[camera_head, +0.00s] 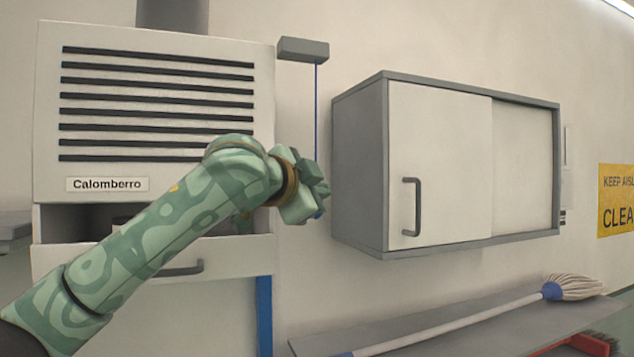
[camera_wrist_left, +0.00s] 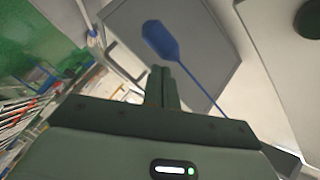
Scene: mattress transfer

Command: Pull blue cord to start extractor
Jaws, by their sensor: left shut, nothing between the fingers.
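The thin blue cord (camera_head: 316,110) hangs straight down from a small grey box (camera_head: 303,50) on the wall, right of the white louvred unit labelled Calomberro (camera_head: 156,55). Its lower end is mostly hidden behind my left gripper (camera_head: 319,190) in the head view. In the left wrist view the cord (camera_wrist_left: 200,90) runs to a blue pull handle (camera_wrist_left: 160,40) just beyond my fingertips. My left gripper (camera_wrist_left: 161,78) is shut and empty; the handle is not between its fingers. I cannot tell whether they touch. My right gripper is not in view.
A grey and white wall cabinet (camera_head: 440,150) is close on the right of the cord. Below it a grey bench (camera_head: 400,329) bears a mop (camera_head: 572,287), with a red brush (camera_head: 592,344) nearby. A yellow sign (camera_head: 616,200) is at the far right.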

